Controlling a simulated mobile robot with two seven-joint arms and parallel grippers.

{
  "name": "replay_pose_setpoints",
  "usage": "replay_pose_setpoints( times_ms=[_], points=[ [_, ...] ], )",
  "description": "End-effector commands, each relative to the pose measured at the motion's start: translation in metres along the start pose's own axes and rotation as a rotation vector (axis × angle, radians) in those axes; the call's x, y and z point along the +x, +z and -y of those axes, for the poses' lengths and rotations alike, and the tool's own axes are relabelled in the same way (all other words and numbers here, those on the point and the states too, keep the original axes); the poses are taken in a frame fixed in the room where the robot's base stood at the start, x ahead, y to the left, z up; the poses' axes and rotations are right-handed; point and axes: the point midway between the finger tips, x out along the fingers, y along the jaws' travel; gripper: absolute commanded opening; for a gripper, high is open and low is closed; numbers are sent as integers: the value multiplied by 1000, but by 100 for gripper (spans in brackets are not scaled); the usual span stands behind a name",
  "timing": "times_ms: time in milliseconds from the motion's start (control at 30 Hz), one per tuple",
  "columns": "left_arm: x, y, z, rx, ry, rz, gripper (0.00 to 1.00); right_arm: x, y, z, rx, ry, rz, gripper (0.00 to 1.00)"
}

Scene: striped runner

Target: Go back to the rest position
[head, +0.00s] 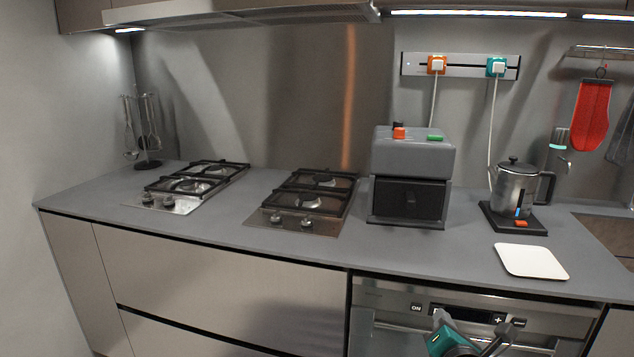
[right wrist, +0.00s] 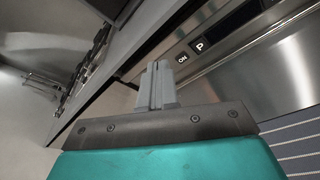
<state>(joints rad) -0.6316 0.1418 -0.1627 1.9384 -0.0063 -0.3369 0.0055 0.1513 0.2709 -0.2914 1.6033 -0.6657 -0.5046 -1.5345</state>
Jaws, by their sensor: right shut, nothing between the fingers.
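My right gripper (head: 476,345) shows at the bottom of the head view, in front of the oven (head: 400,335) and below the counter edge. In the right wrist view its two grey fingers (right wrist: 157,88) are together with nothing between them. It is apart from the oven front, as far as I can tell. My left gripper is in neither view.
A striped runner (right wrist: 300,150) shows in the right wrist view.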

Motion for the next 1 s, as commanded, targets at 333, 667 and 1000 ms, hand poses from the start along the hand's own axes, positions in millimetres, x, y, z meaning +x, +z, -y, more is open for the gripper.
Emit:
replay_pose_setpoints(
  times_ms=[333, 667, 1000],
  points=[
    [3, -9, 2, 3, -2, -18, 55, -122, -128, 57, 1194, -220, -269, 0],
    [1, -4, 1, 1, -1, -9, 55, -225, -176, 83, 2135, -552, -247, 0],
    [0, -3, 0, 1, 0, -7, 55, -242, -180, 86, 2309, -617, -213, 0]
  ],
)
